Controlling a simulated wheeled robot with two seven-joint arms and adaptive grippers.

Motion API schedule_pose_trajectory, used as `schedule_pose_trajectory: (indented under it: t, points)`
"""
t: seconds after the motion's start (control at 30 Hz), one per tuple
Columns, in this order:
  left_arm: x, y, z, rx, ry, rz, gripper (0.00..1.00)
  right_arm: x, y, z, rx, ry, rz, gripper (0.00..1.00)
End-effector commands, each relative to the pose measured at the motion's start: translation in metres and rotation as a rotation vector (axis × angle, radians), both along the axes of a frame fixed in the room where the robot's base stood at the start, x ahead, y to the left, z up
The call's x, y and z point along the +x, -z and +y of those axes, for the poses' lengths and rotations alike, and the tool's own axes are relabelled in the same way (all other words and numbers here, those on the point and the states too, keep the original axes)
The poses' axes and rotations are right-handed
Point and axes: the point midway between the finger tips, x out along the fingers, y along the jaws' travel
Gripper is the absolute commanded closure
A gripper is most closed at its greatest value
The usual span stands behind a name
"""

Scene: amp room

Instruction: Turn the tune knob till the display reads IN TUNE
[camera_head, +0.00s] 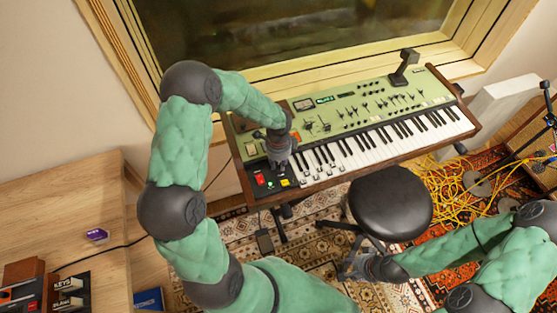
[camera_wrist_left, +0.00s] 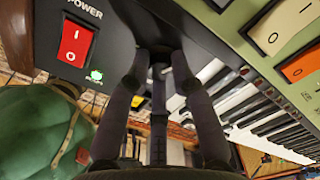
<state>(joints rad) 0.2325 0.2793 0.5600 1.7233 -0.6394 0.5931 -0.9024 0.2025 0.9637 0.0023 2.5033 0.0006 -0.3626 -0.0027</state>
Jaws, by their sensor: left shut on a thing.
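The green keyboard (camera_head: 372,112) stands under the window, with a small dark display (camera_head: 326,99) on its panel; its lit text is too small to read. My left gripper (camera_head: 279,166) is at the keyboard's left end, beside the white keys. In the left wrist view its fingers (camera_wrist_left: 160,70) close around a small dark knob (camera_wrist_left: 159,69) on the black panel; the fingers hide most of it. In the head view the gripper covers the knob. My right gripper (camera_head: 372,268) is low by the stool, away from the keyboard; its fingers are unclear.
A red power switch (camera_wrist_left: 76,43) and a lit green spot (camera_wrist_left: 96,75) sit left of the fingers. A black stool (camera_head: 391,200) stands before the keys. Yellow cables (camera_head: 462,190) lie on the rug at right. A wooden desk (camera_head: 60,195) is at left.

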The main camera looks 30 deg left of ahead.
Motion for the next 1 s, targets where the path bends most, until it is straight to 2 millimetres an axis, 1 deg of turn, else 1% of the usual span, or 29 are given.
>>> schedule_pose_trajectory:
  t: [0.03,0.2,0.63,0.67,1.0]
  points:
    - [0.0006,-0.0015,0.0001,0.000,0.015,-0.001,1.00,-0.0001,-0.0031,0.0000,0.000,0.000,0.000,0.60]
    - [0.0007,-0.0007,0.0002,0.001,0.050,-0.002,1.00,-0.0001,-0.0056,0.0000,0.000,0.000,0.000,0.60]
    - [0.0009,-0.0001,0.0004,0.001,0.058,-0.002,1.00,-0.0001,-0.0056,0.0000,0.000,0.000,0.000,0.60]
    - [0.0009,-0.0002,0.0004,0.001,0.058,-0.002,0.67,-0.0001,-0.0056,0.0000,0.000,0.000,0.000,0.60]
    - [0.0006,-0.0007,0.0001,0.001,0.057,-0.002,0.66,0.0000,-0.0057,0.0000,0.000,0.000,0.000,0.60]
